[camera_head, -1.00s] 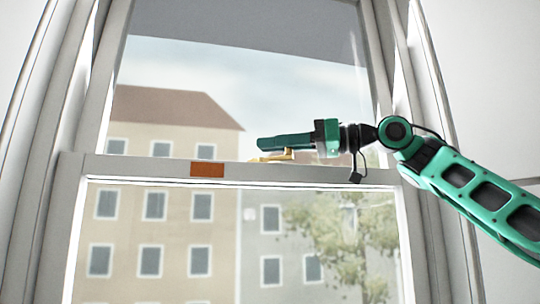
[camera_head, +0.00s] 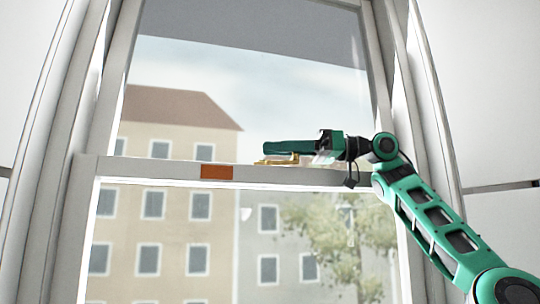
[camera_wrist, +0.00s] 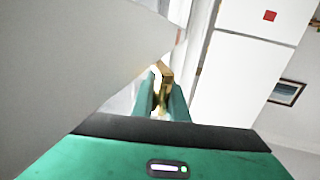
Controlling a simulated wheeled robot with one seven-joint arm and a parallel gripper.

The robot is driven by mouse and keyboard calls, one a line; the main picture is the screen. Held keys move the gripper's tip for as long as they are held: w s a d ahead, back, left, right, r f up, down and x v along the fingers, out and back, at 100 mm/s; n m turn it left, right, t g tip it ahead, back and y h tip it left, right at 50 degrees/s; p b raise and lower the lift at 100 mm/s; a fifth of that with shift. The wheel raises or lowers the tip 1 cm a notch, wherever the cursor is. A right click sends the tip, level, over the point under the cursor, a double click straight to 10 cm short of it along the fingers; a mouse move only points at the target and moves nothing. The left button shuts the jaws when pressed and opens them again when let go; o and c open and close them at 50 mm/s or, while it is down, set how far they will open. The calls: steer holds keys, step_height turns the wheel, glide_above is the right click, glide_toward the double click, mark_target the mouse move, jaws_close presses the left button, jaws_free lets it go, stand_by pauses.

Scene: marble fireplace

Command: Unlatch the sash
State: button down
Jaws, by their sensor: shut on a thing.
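The sash window's meeting rail (camera_head: 130,170) runs across the head view, with panes above and below. A small brass latch (camera_head: 275,161) sits on top of the rail, right of its middle. My gripper (camera_head: 268,148) reaches in from the right, its green fingers lying almost level just above the rail at the latch. In the wrist view, my gripper (camera_wrist: 164,100) has brass latch metal (camera_wrist: 165,75) between its two fingers and is shut on it. The fingers hide part of the latch, so its exact angle is hard to tell.
An orange-brown block or label (camera_head: 216,172) is on the rail left of the latch. White window frame sides (camera_head: 60,150) stand at both edges. A large pale surface (camera_wrist: 80,50) fills the wrist view's left side; a framed picture (camera_wrist: 287,92) hangs at right.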

steer(key=shift+w+d, duration=0.15)
steer(key=shift+d, duration=0.05)
steer(key=c, duration=1.7)
jaws_free()
steer(key=shift+d, duration=0.15)
steer(key=shift+c, duration=0.2)
steer(key=w+d, duration=0.1)
steer(key=d, duration=0.9)
steer(key=shift+d, duration=0.3)
steer(key=shift+w+r, duration=0.1)
